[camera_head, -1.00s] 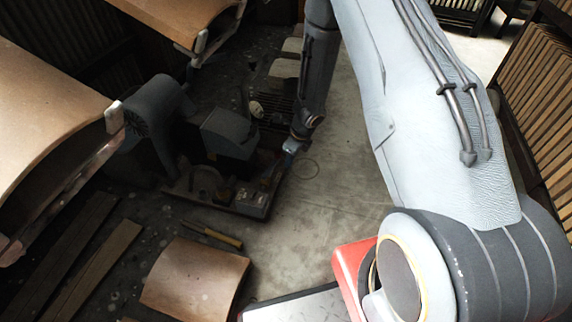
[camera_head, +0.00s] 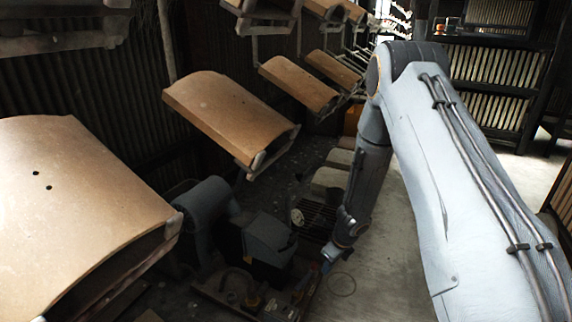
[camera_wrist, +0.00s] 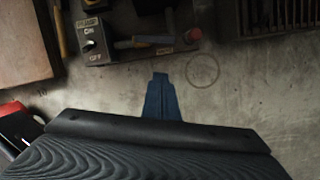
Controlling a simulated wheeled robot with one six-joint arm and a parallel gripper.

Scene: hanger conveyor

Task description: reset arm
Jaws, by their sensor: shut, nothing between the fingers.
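My gripper (camera_wrist: 161,98) shows in the wrist view as a blue tip, shut and empty, pointing over the concrete floor. In the head view the arm reaches forward and bends down, with the small blue gripper end (camera_head: 328,264) low beside the dark machine. A dark switch panel (camera_wrist: 95,45) marked ON and OFF lies up and left of the gripper in the wrist view. The gripper appears apart from it.
A dark machine (camera_head: 268,240) stands left of my arm. Curved tan panels hang on the conveyor, one near (camera_head: 75,205) and one farther back (camera_head: 228,112). Slatted racks (camera_head: 490,75) stand at the back right.

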